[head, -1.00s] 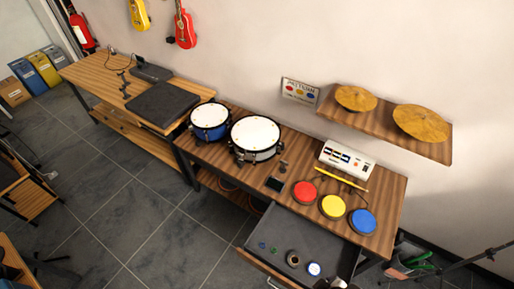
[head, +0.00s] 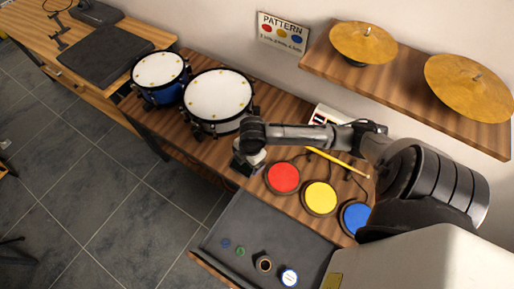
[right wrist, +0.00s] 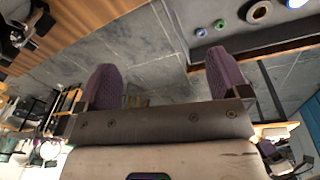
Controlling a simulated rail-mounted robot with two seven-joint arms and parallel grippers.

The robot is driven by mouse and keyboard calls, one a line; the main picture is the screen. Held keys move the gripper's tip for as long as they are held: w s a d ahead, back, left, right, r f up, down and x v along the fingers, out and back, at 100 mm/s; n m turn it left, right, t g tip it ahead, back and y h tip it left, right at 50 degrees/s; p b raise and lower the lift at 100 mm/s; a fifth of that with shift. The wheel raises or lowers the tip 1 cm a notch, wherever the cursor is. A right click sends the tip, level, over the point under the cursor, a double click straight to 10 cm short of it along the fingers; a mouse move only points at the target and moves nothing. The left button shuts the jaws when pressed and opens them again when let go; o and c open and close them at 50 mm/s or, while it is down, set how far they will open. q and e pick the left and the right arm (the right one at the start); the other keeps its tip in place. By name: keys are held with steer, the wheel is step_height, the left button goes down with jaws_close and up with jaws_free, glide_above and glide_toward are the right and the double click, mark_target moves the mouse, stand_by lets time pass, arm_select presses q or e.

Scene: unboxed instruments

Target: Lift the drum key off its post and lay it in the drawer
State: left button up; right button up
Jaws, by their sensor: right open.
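My right arm reaches in from the right over the bench, and my right gripper (head: 246,162) hangs near the front edge, beside the white drum. In the right wrist view the right gripper (right wrist: 165,78) has its two purple pads wide apart, with only floor seen between them. I cannot make out the drum key or its post; the arm and gripper cover that part of the bench. The drawer (head: 262,220) is pulled open below the pads, and its grey inside also shows in the right wrist view (right wrist: 190,18). My left gripper is not in view.
The drawer holds a blue bit (head: 225,243), a green bit (head: 240,252), a ring (head: 264,263) and a white roll (head: 289,277); its left part is bare. The white drum (head: 218,97) and red pad (head: 283,177) flank the gripper. A cymbal shelf (head: 400,85) overhangs behind.

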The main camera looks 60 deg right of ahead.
steer(key=w+d+f+n+g+b, duration=0.15)
steer(key=w+d+b, duration=0.25)
steer(key=d+b, duration=0.4)
steer(key=w+d+f+n+b, duration=0.25)
steer(key=d+b, duration=0.35)
steer(key=d, duration=0.4)
steer(key=shift+m+h, duration=0.4)
steer(key=shift+m, duration=0.1)
steer(key=f+b, duration=0.1)
steer(key=f, duration=0.2)
steer(key=f+b, duration=0.1)
steer(key=f, duration=0.2)
steer(key=shift+w+a+f, duration=0.1)
steer(key=shift+w+f, duration=0.1)
steer(key=shift+f, duration=0.65)
step_height(320, 180, down, 5)
steer(key=shift+f+b, duration=0.1)
steer(key=shift+b, duration=0.85)
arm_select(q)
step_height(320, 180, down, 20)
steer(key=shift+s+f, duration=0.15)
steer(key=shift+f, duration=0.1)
